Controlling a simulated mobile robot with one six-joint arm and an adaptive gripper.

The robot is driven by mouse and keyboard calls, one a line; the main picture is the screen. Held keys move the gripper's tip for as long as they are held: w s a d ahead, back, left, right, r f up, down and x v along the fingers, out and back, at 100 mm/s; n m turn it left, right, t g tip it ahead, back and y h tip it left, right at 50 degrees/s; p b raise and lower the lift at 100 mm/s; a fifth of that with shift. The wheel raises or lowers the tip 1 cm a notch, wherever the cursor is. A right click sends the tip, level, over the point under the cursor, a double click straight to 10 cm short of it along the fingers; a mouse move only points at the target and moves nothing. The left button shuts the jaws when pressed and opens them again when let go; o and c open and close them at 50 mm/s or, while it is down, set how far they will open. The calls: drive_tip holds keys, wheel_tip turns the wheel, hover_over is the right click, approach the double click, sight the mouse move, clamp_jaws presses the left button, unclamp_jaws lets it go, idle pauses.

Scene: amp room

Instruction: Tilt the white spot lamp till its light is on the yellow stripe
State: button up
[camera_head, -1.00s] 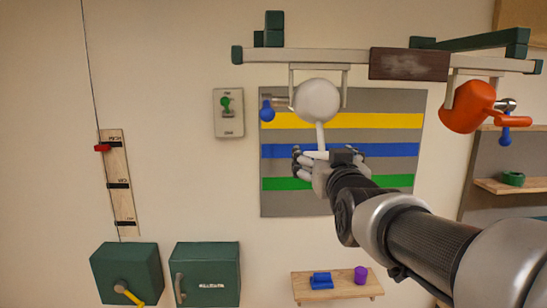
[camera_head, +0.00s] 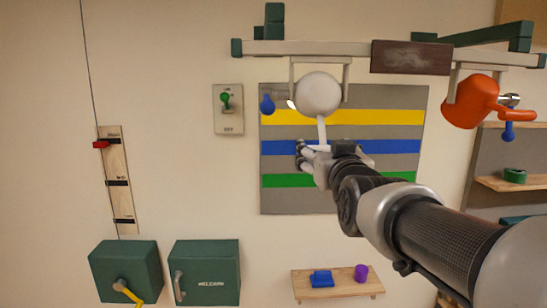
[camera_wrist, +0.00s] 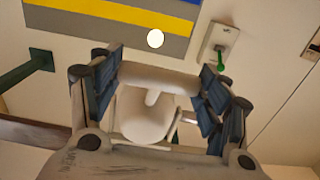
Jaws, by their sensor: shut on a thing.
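The white spot lamp (camera_head: 318,94) hangs from the overhead rail, its handle stem pointing down. My gripper (camera_head: 308,155) is shut on the lamp's white handle, whose crossbar (camera_wrist: 158,79) lies between the fingers in the wrist view. The yellow stripe (camera_head: 375,117) runs across the grey board behind the lamp. A small bright light spot (camera_wrist: 155,38) lies on the grey band beside the yellow stripe, close to its edge. In the head view the light spot (camera_head: 291,104) shows just above that stripe, partly hidden by the lamp head.
A blue knob (camera_head: 267,104) sits left of the lamp. An orange lamp (camera_head: 470,101) hangs to the right on the same rail (camera_head: 300,48). A green switch (camera_head: 226,100) is on the wall at left. A small shelf (camera_head: 337,283) with blue and purple items is below the board.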

drive_tip(key=shift+s+r, duration=0.15)
drive_tip(key=shift+r, duration=0.2)
drive_tip(key=shift+s+r, duration=0.65)
drive_tip(key=shift+r, duration=0.1)
drive_tip(key=o, duration=1.5)
drive_tip(key=shift+s+f, duration=0.1)
drive_tip(key=shift+f, duration=0.15)
drive_tip(key=s, duration=1.2)
drive_tip(key=shift+w, duration=0.1)
